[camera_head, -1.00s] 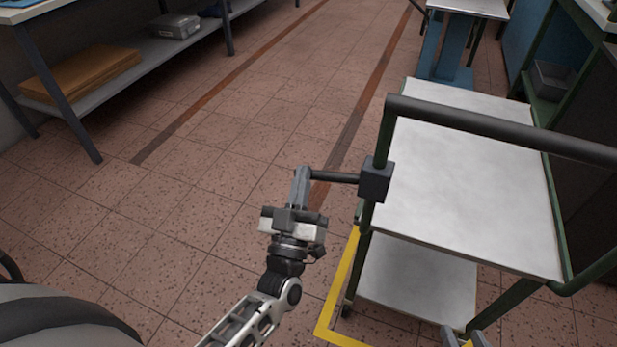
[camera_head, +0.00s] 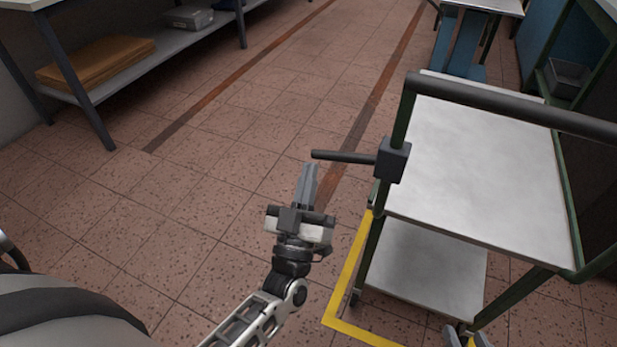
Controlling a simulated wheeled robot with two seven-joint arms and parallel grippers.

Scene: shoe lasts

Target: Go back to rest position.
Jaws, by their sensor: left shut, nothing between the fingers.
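My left gripper (camera_head: 308,184) is in the lower middle of the head view, over the tiled floor. Its fingers are together, point away from me and hold nothing. They lie just below the dark rod (camera_head: 343,157) that sticks out left from a block on the trolley (camera_head: 478,175). A gap shows between fingers and rod in the picture. My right gripper (camera_head: 468,338) shows only at the bottom edge, in front of the trolley's lower part. Its two fingertips look apart with nothing between them, and the rest is cut off.
The trolley has an empty grey top, a lower shelf (camera_head: 425,265) and a dark push bar (camera_head: 510,105). Yellow tape (camera_head: 345,285) marks the floor around it. A shelf (camera_head: 150,65) with brown cardboard (camera_head: 95,62) stands at the upper left. The floor between is clear.

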